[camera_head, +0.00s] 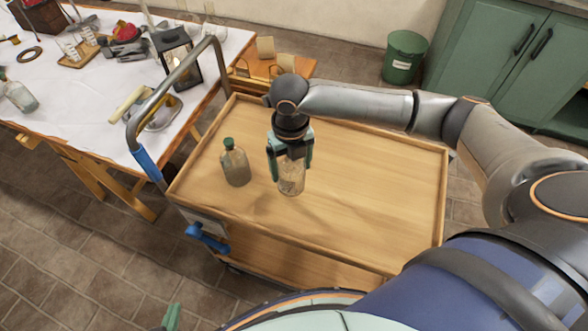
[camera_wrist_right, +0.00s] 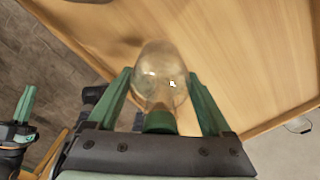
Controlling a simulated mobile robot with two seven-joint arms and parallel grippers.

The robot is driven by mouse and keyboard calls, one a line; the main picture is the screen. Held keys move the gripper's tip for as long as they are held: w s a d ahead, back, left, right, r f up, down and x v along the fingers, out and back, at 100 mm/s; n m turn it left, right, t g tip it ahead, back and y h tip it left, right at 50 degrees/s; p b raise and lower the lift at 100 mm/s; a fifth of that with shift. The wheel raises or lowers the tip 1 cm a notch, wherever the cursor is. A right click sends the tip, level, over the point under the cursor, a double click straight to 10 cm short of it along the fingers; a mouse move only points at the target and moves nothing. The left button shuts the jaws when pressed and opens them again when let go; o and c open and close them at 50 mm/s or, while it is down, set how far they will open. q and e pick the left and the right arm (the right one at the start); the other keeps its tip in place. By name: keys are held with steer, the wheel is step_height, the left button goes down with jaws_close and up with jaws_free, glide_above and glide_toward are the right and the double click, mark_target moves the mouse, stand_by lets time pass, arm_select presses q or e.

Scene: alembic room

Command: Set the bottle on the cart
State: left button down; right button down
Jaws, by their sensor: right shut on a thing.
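My right gripper (camera_head: 290,165) is over the middle of the wooden cart (camera_head: 380,190), pointing down. Its green fingers are shut on a clear glass bottle (camera_head: 291,181), hiding its upper part in the head view. In the right wrist view, the bottle (camera_wrist_right: 160,75) with its green cap (camera_wrist_right: 160,122) sits between the fingers. The bottle looks upright, its base close to the cart top; I cannot tell whether it touches. Only a green tip of my left gripper (camera_head: 172,318) shows at the bottom edge of the head view, its opening unclear.
A second, green-capped bottle (camera_head: 236,167) stands on the cart, left of my right gripper. The cart has a raised rim and a metal handle (camera_head: 175,78). A cluttered white-topped table (camera_head: 85,120) is at left. The cart's right half is clear. A green bin (camera_head: 405,57) stands behind.

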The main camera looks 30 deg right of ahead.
mark_target(291, 176)
steer(key=shift+w+f, duration=0.1)
steer(key=shift+f, duration=1.95)
jaws_free()
steer(key=shift+f, duration=0.15)
step_height(291, 176, up, 12)
steer(key=shift+r, duration=0.15)
